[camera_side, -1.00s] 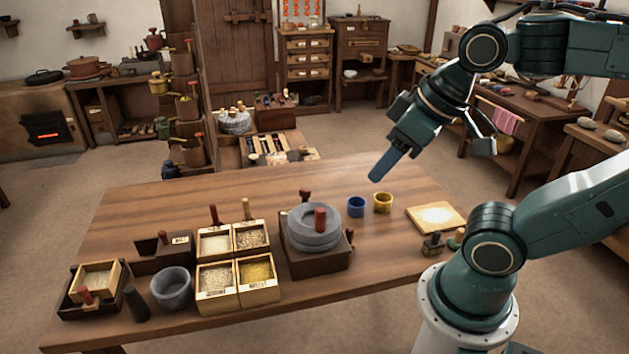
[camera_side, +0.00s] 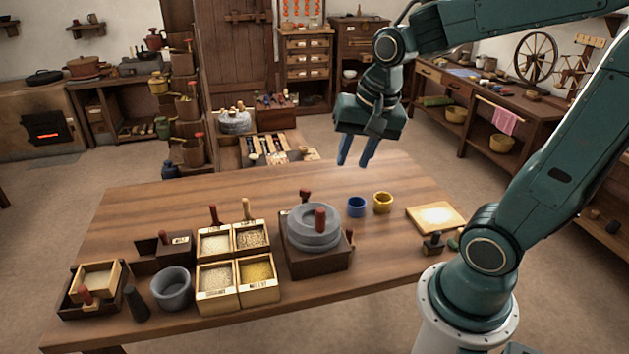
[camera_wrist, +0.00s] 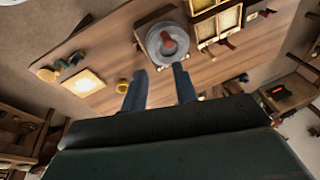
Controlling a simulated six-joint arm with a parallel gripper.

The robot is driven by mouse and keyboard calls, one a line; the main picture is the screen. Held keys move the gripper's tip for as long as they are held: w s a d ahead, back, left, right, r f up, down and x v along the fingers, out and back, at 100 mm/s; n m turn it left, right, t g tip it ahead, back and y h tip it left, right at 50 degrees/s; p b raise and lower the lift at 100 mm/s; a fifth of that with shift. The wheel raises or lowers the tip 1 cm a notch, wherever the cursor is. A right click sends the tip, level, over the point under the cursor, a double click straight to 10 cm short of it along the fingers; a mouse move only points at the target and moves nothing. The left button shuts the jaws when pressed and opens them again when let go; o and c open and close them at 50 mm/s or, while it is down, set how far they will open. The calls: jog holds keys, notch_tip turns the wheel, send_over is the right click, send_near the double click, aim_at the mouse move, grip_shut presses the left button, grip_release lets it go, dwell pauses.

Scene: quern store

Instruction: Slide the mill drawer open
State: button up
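The mill is a round grey stone (camera_side: 314,228) with a red upright handle, set on a dark wooden base (camera_side: 318,262). A small reddish knob (camera_side: 350,236) shows at the base's right side; I cannot make out the drawer's edges. The drawer looks shut, as nothing juts out. In the wrist view, the grey stone (camera_wrist: 166,42) lies just beyond my fingertips. My gripper (camera_side: 354,166) hangs above the table's back edge, behind and right of the mill, fingers pointing down. Its fingers are apart and empty, also in the wrist view (camera_wrist: 160,70).
A blue cup (camera_side: 356,207) and a yellow cup (camera_side: 383,202) stand right of the mill. Grain boxes (camera_side: 258,294) stand close on its left, with a grey mortar (camera_side: 171,288) beyond. A pale board (camera_side: 436,218) lies at the right. The table's back strip is clear.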

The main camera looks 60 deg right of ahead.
jog(key=w+d+f+m+g, duration=0.2)
jog(key=w+d+f+m, duration=0.2)
jog(key=d+f+m, duration=0.3)
jog(key=m+g+y, duration=0.1)
jog(key=m+g, duration=0.1)
jog(key=m, duration=0.9)
send_over(350, 228)
notch_tip(350, 228, down, 9)
jog(key=shift+w+d, duration=0.2)
jog(key=shift+d, duration=0.1)
jog(key=shift+s+a+f, duration=0.1)
jog(key=shift+a+f, duration=0.05)
jog(key=shift+f, duration=2.1)
jog(key=shift+s+a+f, duration=0.1)
jog(key=shift+f, duration=2.2)
jog(key=shift+s+a+f, duration=0.1)
jog(key=shift+a+f, duration=0.05)
jog(key=shift+f, duration=2.1)
grip_shut()
